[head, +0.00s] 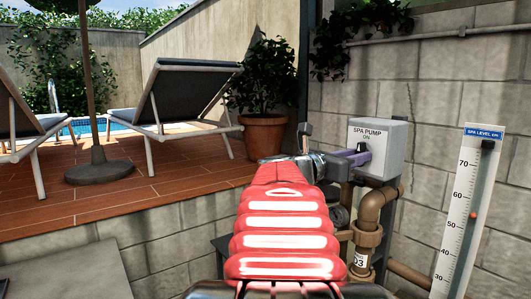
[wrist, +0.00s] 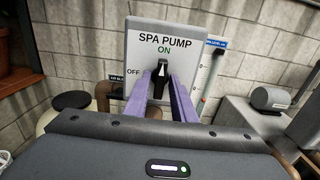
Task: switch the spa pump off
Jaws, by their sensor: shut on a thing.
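The spa pump switch box (head: 377,148) is a grey box on the block wall, labelled "SPA PUMP" and "ON". It fills the top middle of the wrist view (wrist: 202,50), where "OFF" also shows to the left of the knob. The black rotary knob (wrist: 161,72) points up toward "ON". My gripper (wrist: 162,84) has purple fingers, one on each side of the knob, and is shut on it. In the head view my gripper (head: 358,158) reaches the box's front from the left, and its fingers partly hide the knob.
A spa level gauge (head: 463,210) stands right of the box, with brown pipes (head: 370,225) below it. A potted plant (head: 264,130), sun loungers (head: 185,95) and an umbrella base (head: 99,168) are on the raised deck at left. The block wall (head: 440,90) is close behind the box.

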